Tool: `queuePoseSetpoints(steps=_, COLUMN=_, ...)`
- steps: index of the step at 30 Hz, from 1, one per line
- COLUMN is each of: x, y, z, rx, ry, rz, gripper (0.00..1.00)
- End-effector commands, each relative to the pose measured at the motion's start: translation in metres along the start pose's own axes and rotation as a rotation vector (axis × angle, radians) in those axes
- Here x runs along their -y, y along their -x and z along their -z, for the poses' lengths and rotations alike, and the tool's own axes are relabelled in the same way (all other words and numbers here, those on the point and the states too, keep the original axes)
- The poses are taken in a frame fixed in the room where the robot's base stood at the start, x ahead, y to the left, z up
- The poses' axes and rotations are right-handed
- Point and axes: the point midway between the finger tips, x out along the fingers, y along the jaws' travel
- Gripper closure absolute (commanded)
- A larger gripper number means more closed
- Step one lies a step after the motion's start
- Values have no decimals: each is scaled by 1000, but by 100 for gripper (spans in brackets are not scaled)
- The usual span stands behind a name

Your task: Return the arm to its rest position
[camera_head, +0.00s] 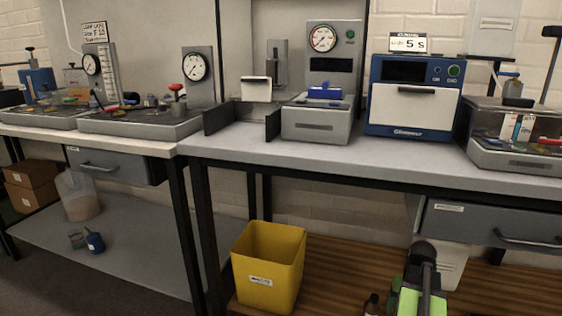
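Part of my arm (420,285), green and dark grey, shows at the bottom right in the head view. It is low, in front of the bench and below the worktop, near a pale bin. It looks folded close to my body. The fingers of my gripper cannot be made out, so its opening and anything in it are hidden. No cylinder can be clearly told apart in this view.
A worktop (330,160) carries a grey press with a dial (322,38), a blue-white oven (412,105) and a tray unit (515,150). A yellow bin (268,265) stands below. A drawer (490,225) hangs right of my arm. Another bench stands left.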

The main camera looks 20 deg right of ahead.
Motion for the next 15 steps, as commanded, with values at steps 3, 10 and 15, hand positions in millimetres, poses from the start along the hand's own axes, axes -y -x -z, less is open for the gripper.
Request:
queuePoseSetpoints(steps=3, x=56, y=0, z=0, rx=-6, ry=84, rz=1, gripper=25)
queuePoseSetpoints(steps=10, x=211, y=1, z=-27, rx=-26, ry=321, rz=8, gripper=25)
queuePoseSetpoints(steps=15, x=310, y=2, z=-70, rx=-39, ry=484, rz=17, gripper=25)
